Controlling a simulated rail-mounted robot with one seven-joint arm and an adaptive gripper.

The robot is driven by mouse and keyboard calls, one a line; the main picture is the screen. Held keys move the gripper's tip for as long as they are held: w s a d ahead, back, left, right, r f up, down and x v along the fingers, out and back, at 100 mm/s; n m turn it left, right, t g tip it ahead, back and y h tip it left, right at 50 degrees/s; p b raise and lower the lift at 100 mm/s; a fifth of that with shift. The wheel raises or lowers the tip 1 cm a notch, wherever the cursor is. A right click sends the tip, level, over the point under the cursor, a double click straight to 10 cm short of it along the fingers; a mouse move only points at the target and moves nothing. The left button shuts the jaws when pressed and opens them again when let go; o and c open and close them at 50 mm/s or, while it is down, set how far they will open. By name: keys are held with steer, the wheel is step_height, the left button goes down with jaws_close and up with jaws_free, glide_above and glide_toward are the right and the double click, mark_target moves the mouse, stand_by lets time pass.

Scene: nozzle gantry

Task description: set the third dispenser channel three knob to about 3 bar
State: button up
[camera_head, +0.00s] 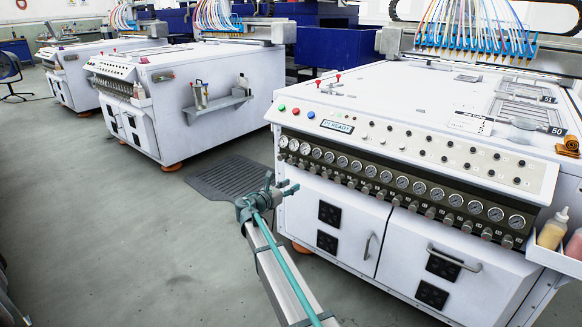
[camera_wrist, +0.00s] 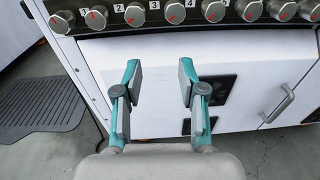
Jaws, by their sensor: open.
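The near white dispenser (camera_head: 410,120) has a row of round gauges and a row of knobs below it on its front. In the wrist view, the third knob from the left (camera_wrist: 135,14) is a silver knob with a red pointer mark, with the label 3 at its right. The matching third gauge (camera_head: 304,149) is too small to read. My gripper (camera_wrist: 158,75) is open and empty, below the knob row in the wrist view and apart from the knobs. In the head view my gripper (camera_head: 288,188) is near the dispenser's left front corner. The wrist view cuts off the gauges.
Similar knobs stand close on both sides, such as the knob by label 4 (camera_wrist: 175,12). Cabinet doors with vents (camera_head: 329,213) and handles (camera_head: 368,246) lie below. A dark floor mat (camera_head: 230,177) is at left. A side tray (camera_head: 560,257) holds bottles. Two further dispensers stand behind left.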

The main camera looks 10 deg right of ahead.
mark_target(301, 167)
steer(key=shift+n+t, duration=0.5)
steer(key=w+d+b, duration=0.1)
steer(key=w, duration=0.2)
steer(key=w+d+r+b, duration=0.1)
steer(key=w+d, duration=0.1)
steer(key=w, duration=0.1)
steer(key=w+d+r+b, duration=0.1)
steer(key=w, duration=0.1)
steer(key=shift+w+d+r+b, duration=0.2)
steer(key=shift+w+d+b, duration=0.1)
steer(key=shift+w, duration=0.1)
steer(key=shift+w+d+r, duration=0.1)
steer(key=shift+w+d, duration=0.35)
steer(key=shift+c, duration=0.2)
jaws_close()
